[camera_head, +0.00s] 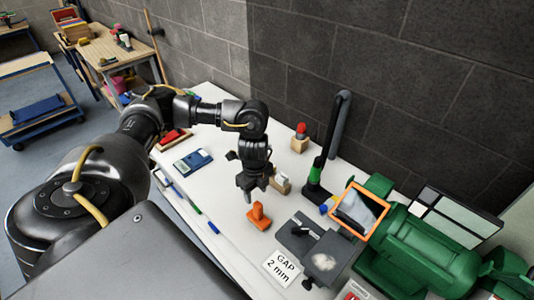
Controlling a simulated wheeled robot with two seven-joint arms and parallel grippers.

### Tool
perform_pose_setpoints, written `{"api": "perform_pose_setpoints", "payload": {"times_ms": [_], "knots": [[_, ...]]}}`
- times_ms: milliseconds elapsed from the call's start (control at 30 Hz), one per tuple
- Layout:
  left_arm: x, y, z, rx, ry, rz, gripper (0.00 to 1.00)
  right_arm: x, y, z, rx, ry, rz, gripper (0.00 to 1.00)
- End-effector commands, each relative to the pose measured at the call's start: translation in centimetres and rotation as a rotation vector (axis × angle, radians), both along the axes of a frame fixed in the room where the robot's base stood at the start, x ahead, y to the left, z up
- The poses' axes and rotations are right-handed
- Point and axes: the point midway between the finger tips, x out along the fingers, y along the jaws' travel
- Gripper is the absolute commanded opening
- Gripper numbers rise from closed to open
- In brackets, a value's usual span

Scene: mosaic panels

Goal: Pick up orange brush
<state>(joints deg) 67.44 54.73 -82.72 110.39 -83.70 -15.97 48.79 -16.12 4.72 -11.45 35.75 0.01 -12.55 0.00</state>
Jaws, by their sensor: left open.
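The orange brush (259,216) stands on the white table, a small orange block with an upright knob-like part. My left gripper (253,196) points down just above and slightly behind the brush. It is open, with nothing seen between its fingers, and it looks apart from the brush. My right gripper does not show in the head view.
Right of the brush lie dark metal plates (297,237) and a "GAP 2 mm" card (282,267). A green machine (428,255) stands at the right. A blue box (193,161) and markers (213,227) lie left.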

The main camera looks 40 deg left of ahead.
Motion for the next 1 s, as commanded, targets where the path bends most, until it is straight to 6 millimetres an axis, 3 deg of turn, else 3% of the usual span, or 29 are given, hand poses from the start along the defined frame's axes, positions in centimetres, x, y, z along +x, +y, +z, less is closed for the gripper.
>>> {"api": "perform_pose_setpoints", "payload": {"times_ms": [167, 400, 600, 833, 1000], "knots": [[-0.2, 0.3, -0.2, 0.001, 0.003, 0.006, 0.49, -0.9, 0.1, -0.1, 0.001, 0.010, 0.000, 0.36], [-0.5, 0.4, -3.4, 0.002, 0.006, 0.011, 0.49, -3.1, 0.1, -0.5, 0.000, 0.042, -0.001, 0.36], [-0.3, 0.3, -5.4, 0.001, 0.003, 0.007, 0.49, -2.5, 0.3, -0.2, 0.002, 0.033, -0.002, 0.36], [-0.2, 0.2, -6.1, 0.002, 0.004, 0.005, 0.49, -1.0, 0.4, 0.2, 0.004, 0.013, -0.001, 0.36], [0.1, 0.0, -8.5, 0.003, 0.005, 0.006, 0.49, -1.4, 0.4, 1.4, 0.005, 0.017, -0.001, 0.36]]}}
